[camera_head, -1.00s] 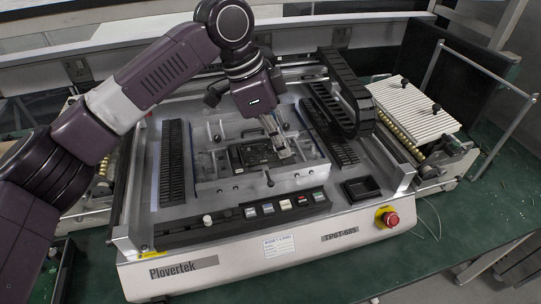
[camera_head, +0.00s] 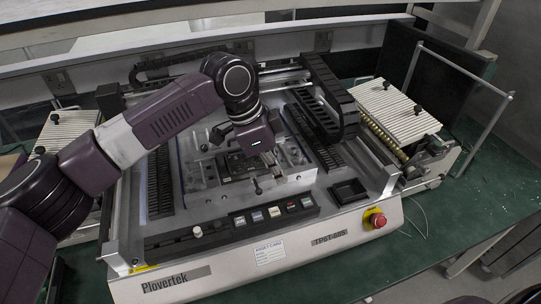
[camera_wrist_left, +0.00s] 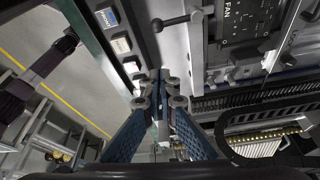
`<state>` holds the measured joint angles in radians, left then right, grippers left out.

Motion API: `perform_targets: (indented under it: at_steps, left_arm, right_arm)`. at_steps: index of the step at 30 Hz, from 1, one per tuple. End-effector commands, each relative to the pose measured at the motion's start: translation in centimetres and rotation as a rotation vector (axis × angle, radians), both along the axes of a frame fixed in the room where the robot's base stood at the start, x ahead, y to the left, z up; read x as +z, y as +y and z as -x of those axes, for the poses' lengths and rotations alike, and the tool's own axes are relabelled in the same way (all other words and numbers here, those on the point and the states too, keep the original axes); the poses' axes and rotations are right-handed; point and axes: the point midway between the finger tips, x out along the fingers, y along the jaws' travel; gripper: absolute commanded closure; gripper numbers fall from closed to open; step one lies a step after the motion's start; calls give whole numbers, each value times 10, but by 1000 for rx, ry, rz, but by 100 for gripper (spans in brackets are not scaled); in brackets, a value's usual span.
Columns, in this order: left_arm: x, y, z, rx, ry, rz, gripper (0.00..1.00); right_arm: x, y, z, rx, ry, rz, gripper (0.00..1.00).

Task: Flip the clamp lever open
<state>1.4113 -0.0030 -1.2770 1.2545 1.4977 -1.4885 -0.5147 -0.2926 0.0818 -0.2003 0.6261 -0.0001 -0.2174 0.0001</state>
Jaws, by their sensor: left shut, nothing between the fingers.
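The clamp lever (camera_head: 257,186) is a small dark handle with a round knob at the front edge of the metal fixture (camera_head: 212,192). In the left wrist view the lever (camera_wrist_left: 176,20) shows at the top, its knob toward the left. My left gripper (camera_head: 276,174) is over the front right of the fixture, just right of the lever and apart from it. Its blue-padded fingers (camera_wrist_left: 161,84) are together, with nothing between them. A black board (camera_head: 235,165) sits in the fixture, partly hidden by my left gripper and arm. My right gripper is not in view.
A row of push buttons (camera_head: 257,216) lies in front of the fixture. A red emergency stop (camera_head: 377,220) is at the machine's front right. A black cable chain (camera_head: 328,100) rises behind right. A small black tray (camera_head: 348,191) sits right of the buttons.

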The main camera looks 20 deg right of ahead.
Motion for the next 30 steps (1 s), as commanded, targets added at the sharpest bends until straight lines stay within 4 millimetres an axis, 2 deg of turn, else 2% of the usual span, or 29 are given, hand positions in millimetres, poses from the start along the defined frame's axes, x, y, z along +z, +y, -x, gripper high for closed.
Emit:
perform_targets:
  at_steps: [3,6,12,30]
  left_arm:
    - [-22,-9,2,0,2,-2,100]
    - [-23,10,-3,3,0,-2,100]
    - [-28,27,-4,0,0,-1,100]
    - [-29,36,-6,-8,0,0,100]
  right_arm:
    - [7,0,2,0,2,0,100]
    - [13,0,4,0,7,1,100]
    - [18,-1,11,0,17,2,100]
    - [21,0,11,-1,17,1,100]
